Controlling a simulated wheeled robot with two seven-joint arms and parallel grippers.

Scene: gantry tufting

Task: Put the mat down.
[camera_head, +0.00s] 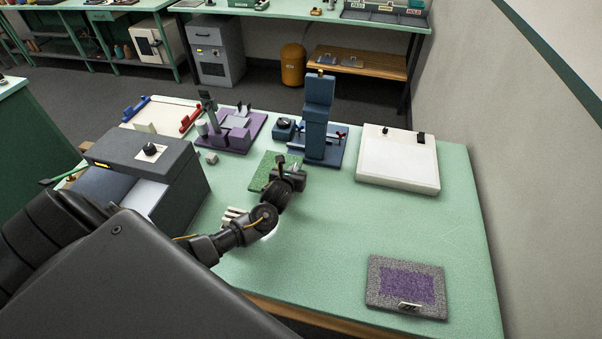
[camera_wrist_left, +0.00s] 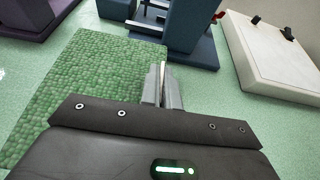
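The green tufted mat (camera_head: 262,171) is over the middle of the table, just in front of the blue device. It fills much of the left side of the left wrist view (camera_wrist_left: 75,95), face towards the camera. My left gripper (camera_head: 284,172) is at the mat's right edge. Its fingers in the left wrist view (camera_wrist_left: 163,88) are nearly together, with a thin pale strip between them at the mat's edge. The fingers hide part of that edge. I cannot tell whether the mat touches the tabletop. My right gripper does not show.
The blue upright device (camera_head: 318,125), a purple fixture (camera_head: 236,133) and a white slab (camera_head: 397,160) stand behind. A dark grey box (camera_head: 150,160) is at left. A grey mat with a purple middle (camera_head: 405,285) lies front right. The green table (camera_head: 330,230) between is clear.

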